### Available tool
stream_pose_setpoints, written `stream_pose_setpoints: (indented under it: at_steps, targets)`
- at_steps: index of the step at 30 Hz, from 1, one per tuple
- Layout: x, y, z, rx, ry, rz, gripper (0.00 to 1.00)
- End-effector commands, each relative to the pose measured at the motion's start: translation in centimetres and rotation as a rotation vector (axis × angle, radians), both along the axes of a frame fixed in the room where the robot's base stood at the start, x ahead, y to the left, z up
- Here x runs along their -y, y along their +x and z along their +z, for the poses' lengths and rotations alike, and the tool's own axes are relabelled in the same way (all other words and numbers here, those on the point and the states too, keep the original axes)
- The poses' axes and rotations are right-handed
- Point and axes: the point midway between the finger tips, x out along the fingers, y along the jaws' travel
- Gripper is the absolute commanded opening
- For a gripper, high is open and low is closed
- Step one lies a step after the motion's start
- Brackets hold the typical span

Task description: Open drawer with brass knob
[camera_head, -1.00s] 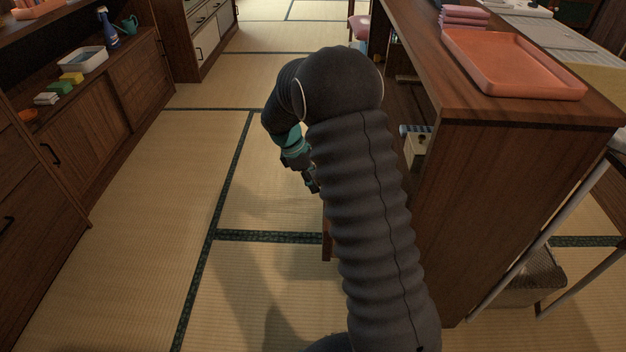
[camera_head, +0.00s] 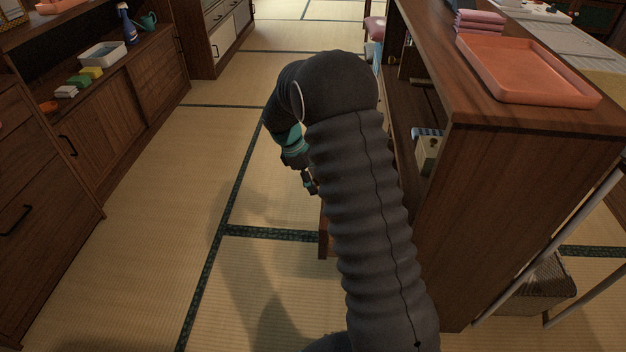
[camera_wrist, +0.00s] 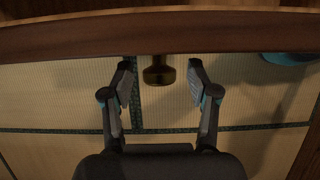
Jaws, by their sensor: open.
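The brass knob (camera_wrist: 158,72) shows in the wrist view, on the near side of a dark wooden drawer front (camera_wrist: 80,36) that spans the top. My gripper (camera_wrist: 160,80) is open, one finger on each side of the knob, with a visible gap on both sides. In the head view my gripper (camera_head: 309,183) is low beside the counter, partly hidden by my arm. A wooden panel (camera_head: 323,238), seemingly the drawer front, stands out from the counter left of my arm. My arm hides the knob and most of the drawer there.
The wooden counter (camera_head: 520,200) stands on the right with an orange tray (camera_head: 480,92) on top. A low cabinet (camera_head: 115,115) lines the left, bearing a white basin (camera_head: 103,60) and a blue spray bottle (camera_head: 125,25). Tatami floor (camera_head: 150,220) between them is clear.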

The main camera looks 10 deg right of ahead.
Motion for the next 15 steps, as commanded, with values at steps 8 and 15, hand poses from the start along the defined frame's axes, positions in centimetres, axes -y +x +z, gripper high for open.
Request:
stream_pose_setpoints:
  at_steps: [8,15]
  targets:
    - [-0.3,0.2,1.0,0.003,0.000,0.000,0.59]
    - [-1.9,0.8,4.9,0.006,0.000,0.001,0.59]
